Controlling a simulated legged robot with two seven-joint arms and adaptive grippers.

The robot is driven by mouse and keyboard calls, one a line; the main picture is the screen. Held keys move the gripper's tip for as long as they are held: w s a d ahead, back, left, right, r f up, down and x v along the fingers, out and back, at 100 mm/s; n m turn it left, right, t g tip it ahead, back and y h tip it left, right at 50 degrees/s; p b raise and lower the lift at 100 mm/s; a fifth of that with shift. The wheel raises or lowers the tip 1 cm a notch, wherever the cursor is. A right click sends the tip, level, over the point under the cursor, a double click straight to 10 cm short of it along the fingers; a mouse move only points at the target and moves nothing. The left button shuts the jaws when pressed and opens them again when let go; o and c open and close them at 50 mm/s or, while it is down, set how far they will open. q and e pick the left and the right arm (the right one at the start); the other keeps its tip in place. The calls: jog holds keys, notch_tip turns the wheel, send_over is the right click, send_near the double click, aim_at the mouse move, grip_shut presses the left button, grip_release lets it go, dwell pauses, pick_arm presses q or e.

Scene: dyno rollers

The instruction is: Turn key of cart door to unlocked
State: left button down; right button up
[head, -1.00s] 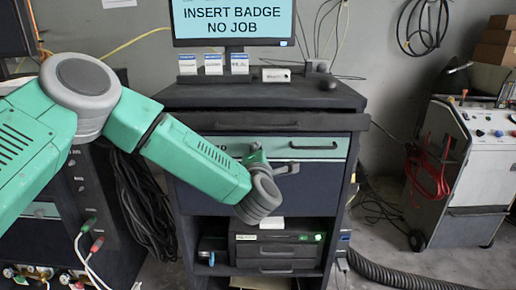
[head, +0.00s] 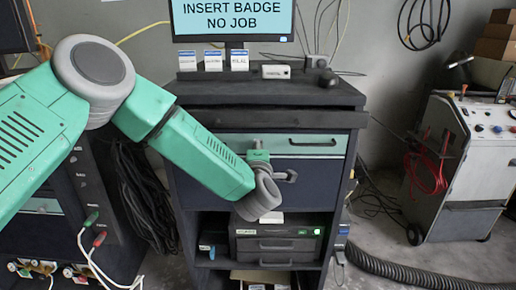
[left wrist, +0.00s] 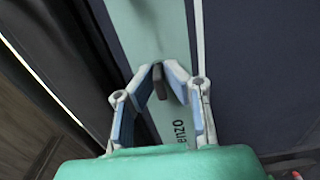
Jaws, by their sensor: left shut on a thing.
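The dark blue cart (head: 318,182) stands ahead, with a teal strip (head: 330,143) across its front above the dark door panel. In the left wrist view the teal strip (left wrist: 152,30) bears dark lettering and a small dark key (left wrist: 160,87). My left gripper (left wrist: 160,75) has its fingertips closed together around the key, close against the strip. In the head view my left wrist mostly hides the gripper and the key. I cannot tell the key's exact angle. My right gripper is in neither view.
A monitor (head: 232,18) reading "INSERT BADGE NO JOB" stands on the cart top. Equipment (head: 278,244) sits on the open lower shelf. A grey wheeled unit (head: 462,170) stands at right, with a corrugated hose (head: 400,283) on the floor. A dark cabinet with cables is at left.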

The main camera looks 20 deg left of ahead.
pick_arm(q)
jog(key=shift+w, duration=0.1)
jog(key=c, duration=1.7)
grip_release()
jog(key=shift+w+f, duration=0.1)
jog(key=shift+d, duration=0.1)
jog(key=v, duration=1.2)
